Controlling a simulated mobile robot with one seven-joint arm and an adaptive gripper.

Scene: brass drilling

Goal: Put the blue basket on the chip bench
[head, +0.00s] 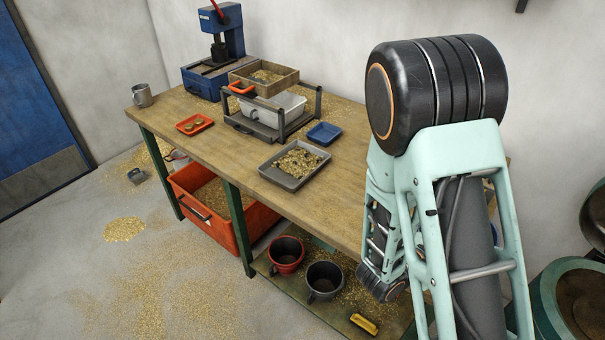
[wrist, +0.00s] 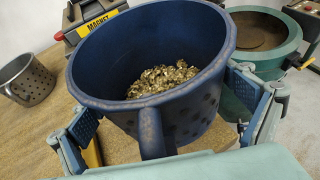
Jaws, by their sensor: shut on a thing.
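The blue basket (wrist: 190,112) fills the middle of the wrist view. It is round, with small holes in its side, a handle facing the camera, and brass chips (wrist: 162,80) inside. My gripper (wrist: 170,122) is shut on it, with one finger at each side. A wooden surface (wrist: 30,135) lies below and behind the basket; I cannot tell whether they touch. In the head view, a wooden bench (head: 225,150) with green legs runs along the wall, with chips scattered on it. My arm hides my gripper there.
On the bench are a grey chip tray (head: 263,170), an orange tray (head: 187,130), a blue tray (head: 324,141), a sieve stand (head: 240,124) and a blue press (head: 205,80). The wrist view shows a perforated cup (wrist: 28,88), a magnet-labelled device (wrist: 85,25) and a green drum (wrist: 245,65).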

